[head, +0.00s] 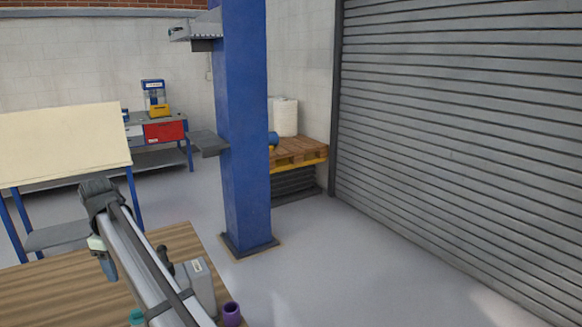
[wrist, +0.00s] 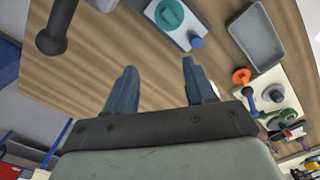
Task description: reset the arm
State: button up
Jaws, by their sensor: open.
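My gripper (head: 108,268) is at the lower left of the head view, hanging from my arm over the wooden table (head: 40,295). In the wrist view my gripper (wrist: 158,66) shows two blue fingers spread wide apart. Nothing is between them; only bare wood of the table (wrist: 90,85) shows behind. The fingers touch no object in view.
On the table are a teal round part (wrist: 170,14) on a pale block, a grey tray (wrist: 257,42), an orange ring (wrist: 241,76) and a purple cup-like part (head: 232,314). A blue column (head: 243,130) rises beyond the table. Open floor (head: 330,270) lies right.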

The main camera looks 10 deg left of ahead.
jog(key=w+d+r, duration=0.3)
jog(key=w+d, duration=0.3)
jog(key=w, duration=0.6)
jog(key=w+d+f+m, duration=0.1)
jog(key=w+d+f, duration=0.7)
jog(key=d+f+m+g, duration=0.1)
jog(key=d+f+m, duration=0.2)
jog(key=d+f, duration=1.1)
jog(key=d+f+m, duration=0.3)
jog(key=d+f, duration=0.8)
jog(key=f, duration=0.6)
jog(key=s+d+f+m+g, duration=0.2)
jog(key=s+d+f+m, duration=0.1)
jog(key=s+d+f, duration=0.75)
jog(key=s+d+f+m+g, duration=0.1)
jog(key=s+d+f+m, duration=0.2)
jog(key=s+d+f, duration=0.75)
jog(key=s+d+f+m+g, duration=0.1)
jog(key=s+d+f+m, duration=0.1)
jog(key=s+d, duration=0.5)
jog(key=s+d+f+m+g, duration=0.1)
jog(key=s+d+m, duration=0.3)
jog(key=s, duration=1.1)
jog(key=d, duration=0.3)
jog(key=shift+s+f+g, duration=0.2)
jog(key=shift+f+g, duration=0.2)
jog(key=shift+d, duration=0.1)
